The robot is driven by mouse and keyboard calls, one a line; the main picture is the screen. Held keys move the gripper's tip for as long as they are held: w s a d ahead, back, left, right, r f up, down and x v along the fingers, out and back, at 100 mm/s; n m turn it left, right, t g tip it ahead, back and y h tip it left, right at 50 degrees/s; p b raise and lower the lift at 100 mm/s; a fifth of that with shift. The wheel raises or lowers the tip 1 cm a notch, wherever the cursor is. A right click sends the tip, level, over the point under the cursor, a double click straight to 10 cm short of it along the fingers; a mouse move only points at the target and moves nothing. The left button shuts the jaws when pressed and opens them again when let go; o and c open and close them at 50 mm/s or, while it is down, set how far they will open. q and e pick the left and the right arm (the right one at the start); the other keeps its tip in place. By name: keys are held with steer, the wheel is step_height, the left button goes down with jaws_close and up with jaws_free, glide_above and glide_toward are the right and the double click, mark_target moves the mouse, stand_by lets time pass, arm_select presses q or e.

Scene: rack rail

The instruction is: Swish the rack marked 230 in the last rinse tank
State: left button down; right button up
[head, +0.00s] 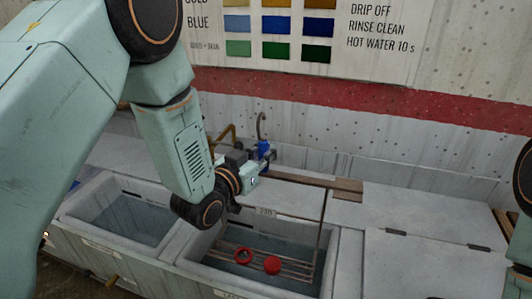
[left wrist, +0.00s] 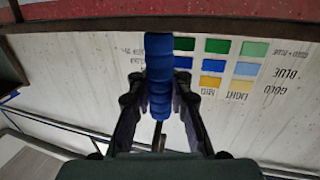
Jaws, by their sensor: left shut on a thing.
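The rack with tag 230 (head: 265,212) hangs in the right-hand open tank (head: 340,265). Its thin rods and two red round pieces (head: 272,265) show down inside that tank, at or in the dark liquid; how deep they sit is hard to tell. My left gripper (head: 258,165) is above the tank's back edge, shut on a blue ridged grip (head: 264,148), which appears to be the rack's handle. In the left wrist view the blue grip (left wrist: 159,75) stands between both fingers. My right gripper is out of view; only part of that arm shows at the right edge.
Another open tank (head: 70,210) with liquid lies to the left. A flat panel with hinges (head: 430,262) covers the right part of the bench. A brown bar (head: 315,181) runs along the back, before a wall with a colour chart (head: 280,30).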

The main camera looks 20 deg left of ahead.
mark_target(264, 116)
arm_select(q)
steer(key=r+p, duration=0.2)
steer(key=r, duration=0.1)
steer(key=r+p, duration=0.2)
steer(key=r, duration=0.1)
steer(key=r+p, duration=0.2)
steer(key=shift+s+r, duration=0.4)
steer(key=shift+w+f, duration=0.1)
steer(key=shift+f, duration=0.05)
stand_by(0.6)
